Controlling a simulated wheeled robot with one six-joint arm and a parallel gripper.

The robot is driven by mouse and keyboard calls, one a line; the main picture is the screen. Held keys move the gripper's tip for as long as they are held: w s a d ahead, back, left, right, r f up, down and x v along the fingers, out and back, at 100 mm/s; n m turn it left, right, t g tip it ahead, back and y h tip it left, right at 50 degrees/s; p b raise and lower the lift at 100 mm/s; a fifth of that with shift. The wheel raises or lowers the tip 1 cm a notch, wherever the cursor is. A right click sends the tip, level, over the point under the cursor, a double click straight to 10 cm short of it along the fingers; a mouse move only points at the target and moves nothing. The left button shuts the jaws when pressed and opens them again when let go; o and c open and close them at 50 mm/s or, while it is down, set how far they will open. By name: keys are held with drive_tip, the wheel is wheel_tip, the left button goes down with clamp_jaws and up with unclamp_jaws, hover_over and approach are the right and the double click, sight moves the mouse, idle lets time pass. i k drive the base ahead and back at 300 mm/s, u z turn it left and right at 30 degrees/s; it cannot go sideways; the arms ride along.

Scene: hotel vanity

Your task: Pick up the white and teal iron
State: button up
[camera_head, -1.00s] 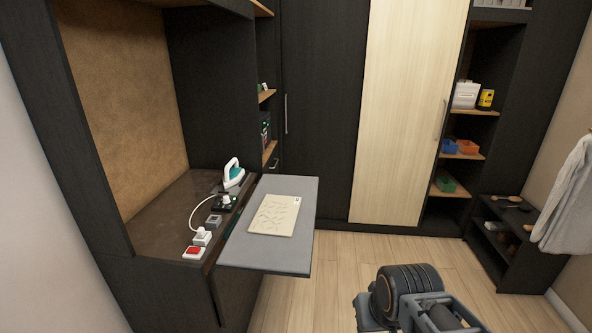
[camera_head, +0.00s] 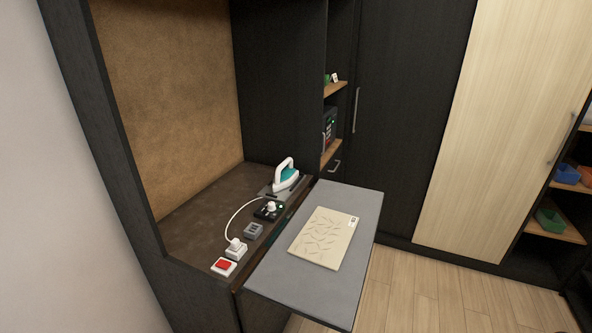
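The white and teal iron (camera_head: 286,176) stands at the far right corner of the brown counter (camera_head: 190,222), on a dark grey rest plate (camera_head: 268,194). Its white handle arches on top and its teal body shows below. A white cord (camera_head: 240,213) runs along the counter to a white plug (camera_head: 235,246) near the front. My gripper is not in view, and nothing is seen touching the iron.
A grey fold-out board (camera_head: 270,289) juts out right of the counter, with a beige patterned sheet (camera_head: 324,238) on it. A black control box (camera_head: 269,210), a grey box (camera_head: 253,231) and a red switch (camera_head: 224,266) line the counter. Floor (camera_head: 420,290) is clear at right.

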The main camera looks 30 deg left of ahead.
sight(285, 176)
drive_tip(key=i, duration=3.45)
drive_tip(key=u, duration=2.05)
